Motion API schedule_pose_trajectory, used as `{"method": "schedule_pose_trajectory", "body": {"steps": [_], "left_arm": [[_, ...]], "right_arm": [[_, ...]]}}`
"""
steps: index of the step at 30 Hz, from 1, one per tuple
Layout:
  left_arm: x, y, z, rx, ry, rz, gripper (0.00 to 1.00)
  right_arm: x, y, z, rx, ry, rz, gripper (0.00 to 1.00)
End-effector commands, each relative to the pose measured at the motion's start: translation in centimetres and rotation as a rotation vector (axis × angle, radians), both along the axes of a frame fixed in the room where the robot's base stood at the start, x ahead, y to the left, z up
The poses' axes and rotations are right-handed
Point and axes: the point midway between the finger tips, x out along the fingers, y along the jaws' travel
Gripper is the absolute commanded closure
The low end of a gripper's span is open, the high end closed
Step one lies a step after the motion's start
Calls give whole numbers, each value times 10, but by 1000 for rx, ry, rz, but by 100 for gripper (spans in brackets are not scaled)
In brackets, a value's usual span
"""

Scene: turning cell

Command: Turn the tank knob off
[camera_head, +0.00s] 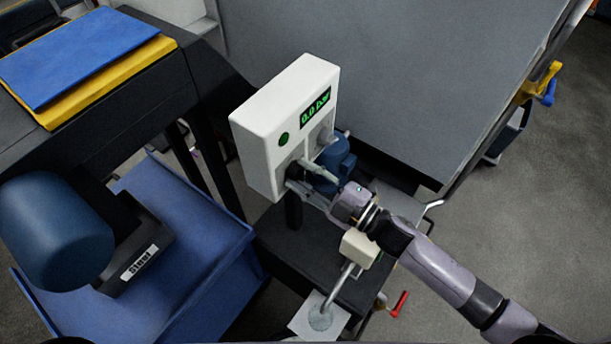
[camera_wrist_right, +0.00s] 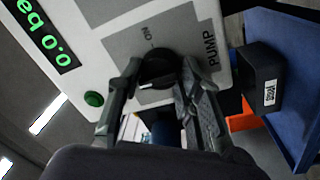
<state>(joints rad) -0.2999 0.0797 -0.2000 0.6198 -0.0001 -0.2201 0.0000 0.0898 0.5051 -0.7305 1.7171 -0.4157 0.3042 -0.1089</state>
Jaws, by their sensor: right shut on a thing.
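A white control box (camera_head: 262,112) stands at the middle of the head view. Its green display (camera_head: 315,107) reads 0.0 bar. A black knob (camera_wrist_right: 157,68) sits on a grey plate on the box in the right wrist view. The plate is marked ON, and PUMP is printed beside it; I see no tank label. My right gripper (camera_head: 303,177) reaches the box from the lower right. In the wrist view its fingers (camera_wrist_right: 158,82) are shut on the black knob, one on each side. A pale mark shows on the knob's near edge. My left gripper is not in view.
A green button (camera_head: 283,138) is on the box face. A blue bin (camera_head: 190,235) and a black box with a white label (camera_head: 139,262) lie left. A large grey panel (camera_head: 430,70) stands behind. A red-handled lever (camera_head: 399,304) is at lower right.

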Motion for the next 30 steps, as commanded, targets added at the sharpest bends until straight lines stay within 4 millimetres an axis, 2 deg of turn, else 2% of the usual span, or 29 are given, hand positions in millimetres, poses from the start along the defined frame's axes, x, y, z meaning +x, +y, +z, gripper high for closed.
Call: {"method": "schedule_pose_trajectory", "body": {"steps": [19,20,28,30], "left_arm": [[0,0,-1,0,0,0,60],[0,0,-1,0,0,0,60],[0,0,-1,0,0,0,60],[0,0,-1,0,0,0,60]], "right_arm": [[0,0,-2,-31,-36,0,95],[0,0,-2,-31,-36,0,65],[0,0,-1,-28,-36,0,47],[0,0,-1,-28,-36,0,47]]}}
